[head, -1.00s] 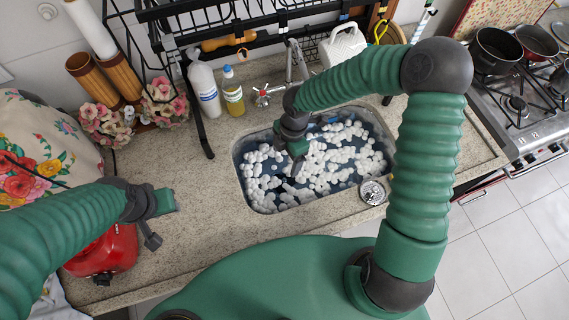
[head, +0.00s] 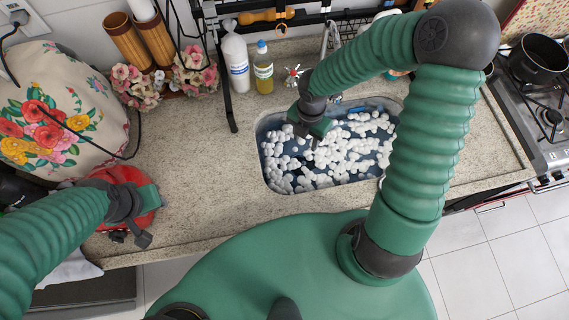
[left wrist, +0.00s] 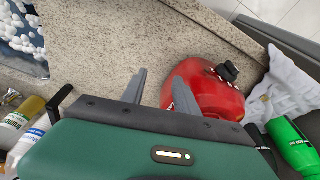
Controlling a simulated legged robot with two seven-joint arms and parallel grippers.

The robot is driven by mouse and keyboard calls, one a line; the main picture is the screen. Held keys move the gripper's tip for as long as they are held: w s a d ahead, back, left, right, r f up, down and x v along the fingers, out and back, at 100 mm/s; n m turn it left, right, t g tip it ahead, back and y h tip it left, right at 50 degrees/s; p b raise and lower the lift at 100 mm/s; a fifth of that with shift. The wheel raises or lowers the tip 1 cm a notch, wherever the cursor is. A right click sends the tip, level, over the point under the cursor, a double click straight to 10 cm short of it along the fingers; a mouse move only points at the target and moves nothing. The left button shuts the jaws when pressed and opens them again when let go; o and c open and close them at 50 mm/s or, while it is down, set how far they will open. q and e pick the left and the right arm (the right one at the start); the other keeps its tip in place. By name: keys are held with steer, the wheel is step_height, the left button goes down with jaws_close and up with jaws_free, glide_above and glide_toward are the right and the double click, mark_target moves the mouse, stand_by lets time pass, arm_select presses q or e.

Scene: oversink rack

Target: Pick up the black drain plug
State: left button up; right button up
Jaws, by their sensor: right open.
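I cannot make out the black drain plug in any view; foam, dark water or my right arm may hide it. The sink (head: 262,150) holds dark blue water covered with white foam clumps. My right gripper (head: 314,142) is over the left back part of the sink, pointing down, open, with nothing visible in it. My left gripper (head: 147,222) is over the left counter beside a red rounded appliance (head: 150,196). In the left wrist view its fingers (left wrist: 160,77) are apart and empty, with the red appliance (left wrist: 215,92) beside them.
Soap bottles (head: 236,62) and a tap (head: 330,40) stand behind the sink, under a black rack (head: 228,100). Flowers (head: 195,68) and a floral cover (head: 60,110) are at left. A stove (head: 545,115) is at right. The counter (head: 195,150) left of the sink is clear.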

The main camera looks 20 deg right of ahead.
steer(key=b, duration=0.4)
glide_above(303, 164)
step_height(303, 164, down, 12)
steer(key=shift+w+r, duration=0.1)
steer(key=shift+w, duration=0.05)
arm_select(q)
steer(key=f+b, duration=0.1)
steer(key=f, duration=0.4)
steer(key=shift+s+a+f+b, duration=0.1)
steer(key=shift+s+f+b, duration=0.1)
steer(key=shift+f+b, duration=0.15)
arm_select(e)
steer(key=f, duration=0.5)
steer(key=shift+s, duration=0.2)
arm_select(q)
steer(key=shift+w, duration=0.15)
arm_select(e)
steer(key=shift+w+f, duration=0.1)
steer(key=shift+f, duration=0.1)
arm_select(q)
steer(key=shift+r, duration=0.1)
arm_select(e)
steer(key=shift+d, duration=0.1)
steer(key=c, duration=0.4)
jaws_close()
